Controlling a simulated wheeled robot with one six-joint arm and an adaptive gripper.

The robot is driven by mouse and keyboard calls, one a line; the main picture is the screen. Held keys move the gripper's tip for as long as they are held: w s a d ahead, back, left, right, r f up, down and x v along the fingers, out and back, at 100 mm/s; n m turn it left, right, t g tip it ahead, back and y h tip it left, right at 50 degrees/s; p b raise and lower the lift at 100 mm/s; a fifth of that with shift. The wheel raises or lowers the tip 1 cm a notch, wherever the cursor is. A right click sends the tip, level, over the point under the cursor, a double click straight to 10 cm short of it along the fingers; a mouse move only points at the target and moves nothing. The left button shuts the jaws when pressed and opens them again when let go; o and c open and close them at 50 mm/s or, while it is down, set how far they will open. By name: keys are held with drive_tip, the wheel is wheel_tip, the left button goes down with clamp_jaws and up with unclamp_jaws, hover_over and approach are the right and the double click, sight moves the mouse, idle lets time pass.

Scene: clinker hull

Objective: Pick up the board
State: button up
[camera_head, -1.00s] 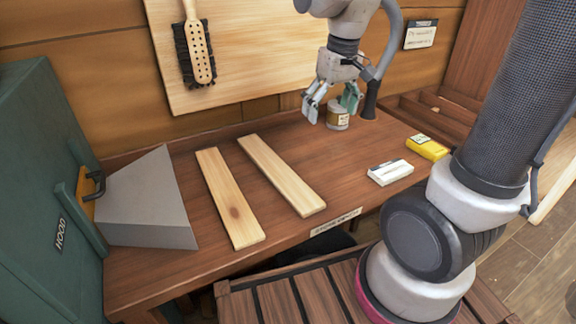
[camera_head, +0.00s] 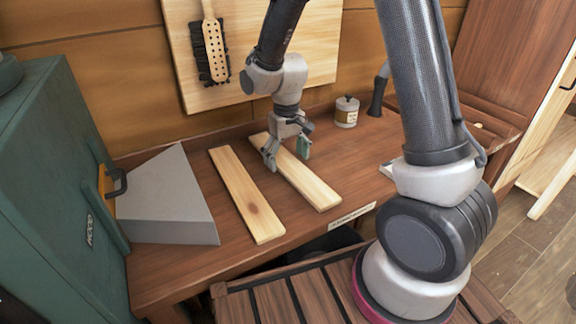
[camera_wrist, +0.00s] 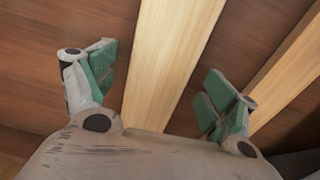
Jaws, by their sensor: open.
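Two pale wooden boards lie flat on the brown workbench (camera_head: 190,267). The right board (camera_head: 315,190) lies below my gripper (camera_head: 286,160), and the left board (camera_head: 247,195) lies beside it with a dark knot near its front end. My gripper points down over the far half of the right board, its fingers open on either side of the board's width. In the wrist view a board (camera_wrist: 170,65) runs between the open green-padded fingers (camera_wrist: 155,92), with nothing gripped. The other board (camera_wrist: 285,85) shows at the right there. Whether the fingertips touch the bench cannot be told.
A grey wedge-shaped block (camera_head: 165,200) and a green cabinet (camera_head: 50,190) stand at the left. A brush (camera_head: 212,50) hangs on the pale back panel (camera_head: 285,50). A small lidded jar (camera_head: 346,112) stands at the back right. Bare bench lies around the boards.

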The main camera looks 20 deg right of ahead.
drive_tip(key=shift+f, duration=0.25)
drive_tip(key=c, duration=1.2)
drive_tip(key=shift+r, duration=0.1)
